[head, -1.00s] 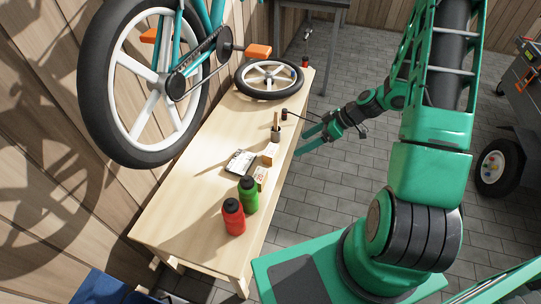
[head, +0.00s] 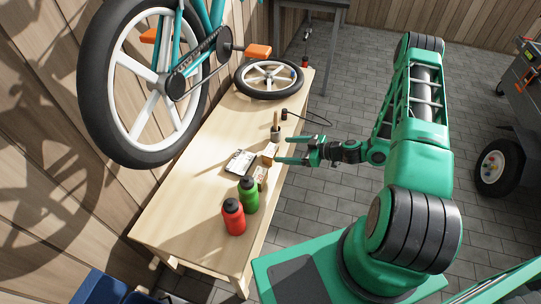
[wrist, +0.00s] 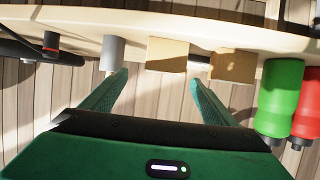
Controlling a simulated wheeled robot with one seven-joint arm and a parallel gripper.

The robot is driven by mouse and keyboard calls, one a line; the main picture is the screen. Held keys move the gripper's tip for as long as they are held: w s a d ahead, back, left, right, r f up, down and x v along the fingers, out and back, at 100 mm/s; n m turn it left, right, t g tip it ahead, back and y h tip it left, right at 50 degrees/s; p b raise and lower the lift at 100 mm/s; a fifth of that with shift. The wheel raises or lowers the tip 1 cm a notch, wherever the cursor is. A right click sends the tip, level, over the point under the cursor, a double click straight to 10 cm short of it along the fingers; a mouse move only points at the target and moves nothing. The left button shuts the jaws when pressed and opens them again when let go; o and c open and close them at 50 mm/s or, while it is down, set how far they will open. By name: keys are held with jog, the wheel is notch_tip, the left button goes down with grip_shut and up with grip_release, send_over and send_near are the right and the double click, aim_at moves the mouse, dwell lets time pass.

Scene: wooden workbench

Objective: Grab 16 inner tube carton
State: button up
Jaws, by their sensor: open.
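Two small tan cartons stand near the bench edge. The nearer-to-gripper carton (head: 271,149) is just ahead of the fingertips in the head view. It is also in the wrist view (wrist: 167,55), beyond and roughly between the two fingertips. The second carton (head: 260,174), with print on it, stands beside the green bottle; in the wrist view it is right of the first (wrist: 233,66). I cannot read which is the 16 carton. My gripper (head: 277,150) is open and empty, its fingers pointing at the bench; they also show in the wrist view (wrist: 159,78).
A grey cup (head: 276,134) with a tool in it stands close beside the first carton. A green bottle (head: 249,195) and red bottle (head: 233,217) stand beyond the second. A dark-edged flat item (head: 240,162) lies behind them. A loose wheel (head: 269,79) lies farther along the bench (head: 185,205).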

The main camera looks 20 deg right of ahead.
aim_at(276, 153)
jog(key=x, duration=0.3)
jog(key=shift+s, duration=0.1)
jog(key=w+a+f, duration=0.2)
jog(key=a, duration=0.1)
jog(key=shift+a+f, duration=0.1)
jog(key=shift+f, duration=0.2)
jog(key=shift+w+a+f, duration=0.15)
jog(key=shift+w, duration=0.05)
jog(key=c, duration=1.2)
